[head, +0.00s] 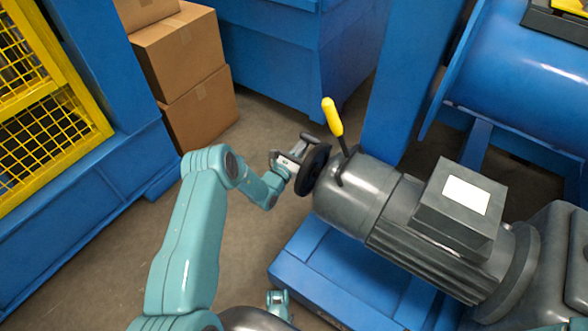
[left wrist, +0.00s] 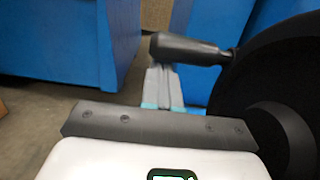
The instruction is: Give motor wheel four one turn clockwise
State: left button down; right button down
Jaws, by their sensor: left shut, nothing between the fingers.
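The motor wheel is a black handwheel (head: 314,170) on the left end of the grey motor (head: 365,190). In the left wrist view the black wheel (left wrist: 250,75) fills the right side. Its dark crank handle (left wrist: 187,49) sticks out to the left from near the rim. My left gripper (head: 302,146) is beside the wheel's left face, near the handle. In the left wrist view its fingers (left wrist: 162,78) are together and empty, with their tips at the handle. I cannot tell whether they touch it. My right gripper does not show. No number on the wheel is readable.
A yellow-gripped lever (head: 333,117) rises from the motor just behind the wheel. The motor stands on a blue base (head: 320,265). A blue post (head: 405,80) is behind. Cardboard boxes (head: 180,55) and a yellow mesh guard (head: 45,110) are at left. Floor between is clear.

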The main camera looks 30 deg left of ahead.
pick_arm(q)
jog(key=shift+s+r+t+b, duration=0.15)
jog(key=shift+r+t+b, duration=0.6)
jog(key=shift+t+b, duration=0.2)
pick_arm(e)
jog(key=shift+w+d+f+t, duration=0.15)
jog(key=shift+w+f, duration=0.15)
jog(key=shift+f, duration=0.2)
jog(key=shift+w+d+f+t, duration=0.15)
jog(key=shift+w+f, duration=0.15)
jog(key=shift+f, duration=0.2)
pick_arm(q)
jog(key=shift+r+t, duration=0.1)
jog(key=shift+t, duration=0.15)
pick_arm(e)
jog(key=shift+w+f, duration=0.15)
pick_arm(q)
jog(key=shift+s, duration=0.15)
